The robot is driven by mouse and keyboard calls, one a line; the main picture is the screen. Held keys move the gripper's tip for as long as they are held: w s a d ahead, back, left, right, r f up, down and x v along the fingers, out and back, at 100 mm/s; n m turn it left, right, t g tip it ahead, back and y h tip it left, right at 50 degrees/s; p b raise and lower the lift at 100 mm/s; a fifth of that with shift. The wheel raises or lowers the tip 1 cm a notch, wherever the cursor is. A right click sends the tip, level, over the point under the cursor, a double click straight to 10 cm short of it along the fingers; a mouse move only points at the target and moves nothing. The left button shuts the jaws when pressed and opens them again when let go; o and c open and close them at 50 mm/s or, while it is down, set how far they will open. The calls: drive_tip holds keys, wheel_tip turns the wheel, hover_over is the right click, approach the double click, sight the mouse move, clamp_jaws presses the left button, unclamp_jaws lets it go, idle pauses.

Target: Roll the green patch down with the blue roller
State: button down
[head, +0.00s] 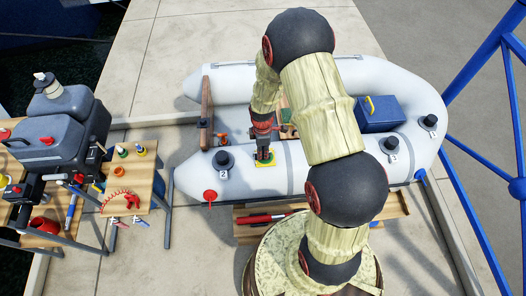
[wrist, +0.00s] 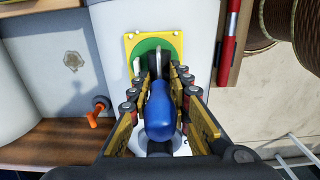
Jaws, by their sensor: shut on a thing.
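The green patch (wrist: 152,46) is a round green piece on a yellow square sheet (wrist: 131,40). It lies on the pale grey tube of an inflatable boat (head: 300,181). My gripper (wrist: 158,82) is shut on the blue roller (wrist: 160,112), with its blue handle between the fingers. The roller's pale metal end reaches over the near part of the green patch. I cannot tell whether it touches. In the head view my gripper (head: 264,150) is right above the patch, and the roller is mostly hidden by it.
A black fitting marked 2 (head: 223,162) stands on the tube left of the patch. An orange valve-like part (wrist: 96,118) is near the gripper. A red tube (head: 266,217) lies on the wooden bench in front. A blue box (head: 379,114) sits in the boat.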

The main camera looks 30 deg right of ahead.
drive_tip(key=shift+s+d, duration=0.3)
drive_tip(key=shift+d, duration=0.35)
drive_tip(key=shift+s+d, duration=0.15)
drive_tip(key=shift+d, duration=0.15)
idle(0.7)
drive_tip(key=shift+w+a, duration=0.35)
drive_tip(key=shift+a, duration=0.35)
drive_tip(key=shift+a, duration=0.1)
idle(0.5)
drive_tip(key=shift+s+d, duration=0.25)
drive_tip(key=shift+d, duration=0.4)
drive_tip(key=shift+s+d, duration=0.15)
drive_tip(key=shift+d, duration=0.15)
drive_tip(key=shift+w+a, duration=0.25)
drive_tip(key=shift+a, duration=0.3)
idle(0.5)
